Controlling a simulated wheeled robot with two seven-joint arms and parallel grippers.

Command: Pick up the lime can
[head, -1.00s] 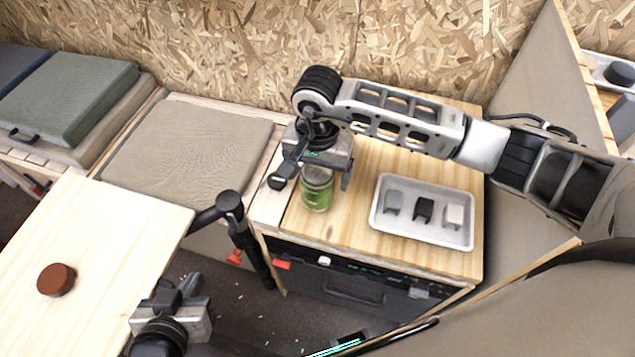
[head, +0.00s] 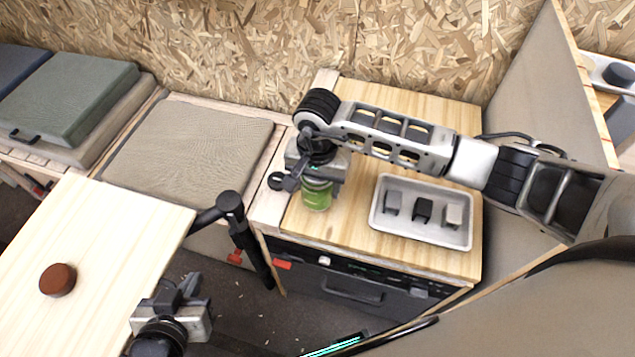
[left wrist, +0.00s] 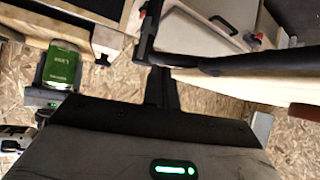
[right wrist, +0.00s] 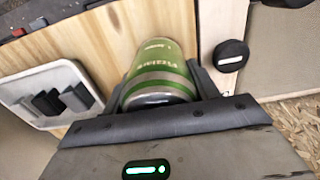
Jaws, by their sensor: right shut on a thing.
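The green lime can (head: 317,198) stands upright on the wooden counter, left of the white tray. My right gripper (head: 316,178) comes down over it from above and is shut on it, hiding its upper part. In the right wrist view the can (right wrist: 160,72) sits between the two dark fingers (right wrist: 165,88). The can also shows in the left wrist view (left wrist: 66,66), upside down at the upper left. My left gripper (head: 182,290) is low beside the pale table, away from the can, with its fingers together and nothing between them.
The white tray (head: 425,240) holds three small blocks, close to the right of the can. A pale table (head: 100,235) with a brown round puck (head: 57,280) is at the left. A black arm with a round knob (head: 230,202) stands between table and counter. A cushioned seat (head: 190,150) lies behind.

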